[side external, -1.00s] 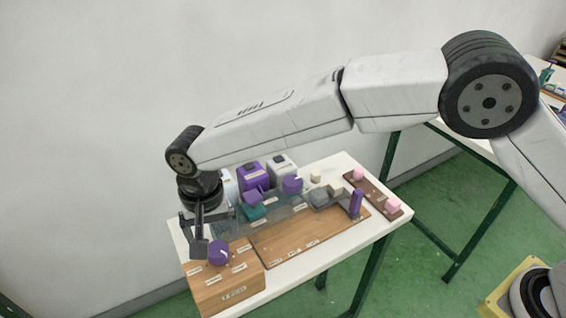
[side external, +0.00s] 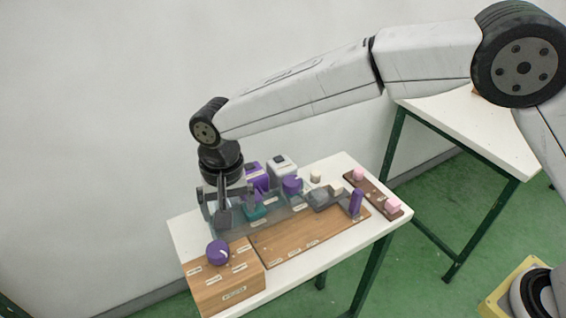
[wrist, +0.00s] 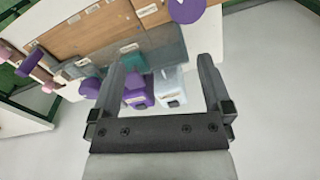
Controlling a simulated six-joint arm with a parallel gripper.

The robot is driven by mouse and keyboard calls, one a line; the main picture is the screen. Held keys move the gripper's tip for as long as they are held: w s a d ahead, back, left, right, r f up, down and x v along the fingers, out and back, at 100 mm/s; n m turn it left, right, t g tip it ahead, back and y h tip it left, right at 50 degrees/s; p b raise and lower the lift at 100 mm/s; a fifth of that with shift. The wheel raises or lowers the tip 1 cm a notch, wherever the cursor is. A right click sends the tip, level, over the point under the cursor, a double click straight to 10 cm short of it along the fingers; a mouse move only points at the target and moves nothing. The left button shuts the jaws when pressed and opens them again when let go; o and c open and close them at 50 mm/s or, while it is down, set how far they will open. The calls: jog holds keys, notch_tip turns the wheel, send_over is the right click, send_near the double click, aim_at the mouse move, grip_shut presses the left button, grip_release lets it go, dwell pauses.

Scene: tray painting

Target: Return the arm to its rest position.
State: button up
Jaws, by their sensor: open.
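My gripper (side external: 215,212) is open and empty, pointing down above the left back part of the white table (side external: 183,235). It stands above and behind a purple knob (side external: 218,253) on a wooden box (side external: 232,285), apart from it. In the wrist view my gripper's two fingers (wrist: 163,68) are wide apart with nothing held between them. A purple bottle-like block (wrist: 138,92) and a pale one (wrist: 169,86) show beyond and below the fingers.
A wooden board (side external: 310,240) lies in the table's middle, with a purple upright piece (side external: 356,203) at its right end. A dark wooden strip (side external: 375,193) carries pink blocks (side external: 393,206). A second white table (side external: 470,125) stands behind at right.

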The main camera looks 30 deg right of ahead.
jog(key=d, duration=1.1)
jog(key=s+d+f+n+t, duration=0.1)
jog(key=s+d, duration=0.6)
jog(key=d, duration=0.4)
jog(key=s+d+f+n+t, duration=0.1)
jog(key=s+d, duration=0.6)
jog(key=d, duration=0.5)
jog(key=shift+s+d+n, duration=0.25)
jog(key=shift+n, duration=0.15)
jog(key=shift+w, duration=0.1)
